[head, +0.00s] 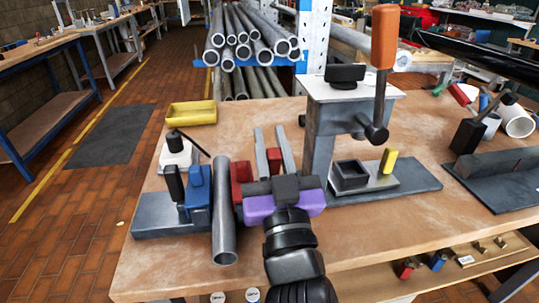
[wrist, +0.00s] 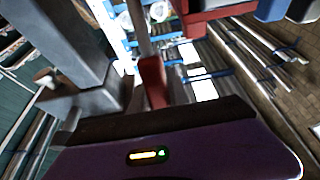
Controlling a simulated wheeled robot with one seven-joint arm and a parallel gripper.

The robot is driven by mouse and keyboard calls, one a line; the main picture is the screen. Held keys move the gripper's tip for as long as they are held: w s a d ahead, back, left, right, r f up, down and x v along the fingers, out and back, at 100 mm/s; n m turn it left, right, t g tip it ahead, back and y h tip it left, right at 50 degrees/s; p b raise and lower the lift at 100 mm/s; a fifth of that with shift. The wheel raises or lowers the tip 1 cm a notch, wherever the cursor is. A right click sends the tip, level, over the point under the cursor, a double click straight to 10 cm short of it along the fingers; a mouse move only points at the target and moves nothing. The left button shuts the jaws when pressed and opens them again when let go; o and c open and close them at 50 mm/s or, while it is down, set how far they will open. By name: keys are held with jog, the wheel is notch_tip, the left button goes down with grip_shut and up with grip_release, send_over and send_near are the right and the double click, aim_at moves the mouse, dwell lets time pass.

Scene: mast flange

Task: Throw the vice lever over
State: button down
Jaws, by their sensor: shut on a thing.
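The vice stands at the left of the bench, with a blue jaw (head: 198,190), a red jaw (head: 241,174) and a black handle (head: 174,186). A grey pipe (head: 223,215) lies between the blue and red parts, its open end towards me. My gripper (head: 272,148), with a purple body, is just right of the vice. Its grey fingers are shut on a red piece, which looks like the grip of the vice lever (head: 273,161). In the wrist view the red grip (wrist: 152,82) has a grey bar beyond it; the exact contact is partly hidden.
A press (head: 322,130) with an orange-handled lever (head: 384,40) stands close on the right. A yellow tray (head: 191,112) and a white bottle (head: 176,155) are behind the vice. A dark fixture (head: 500,175) is at far right. The front middle of the bench (head: 370,235) is clear.

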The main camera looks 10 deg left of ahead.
aim_at(275, 165)
jog(key=shift+s, duration=0.15)
jog(key=c, duration=1.2)
grip_release()
jog(key=shift+c, duration=0.2)
jog(key=shift+f, duration=0.1)
jog(key=shift+b+v, duration=0.85)
jog(key=shift+v, duration=3.05)
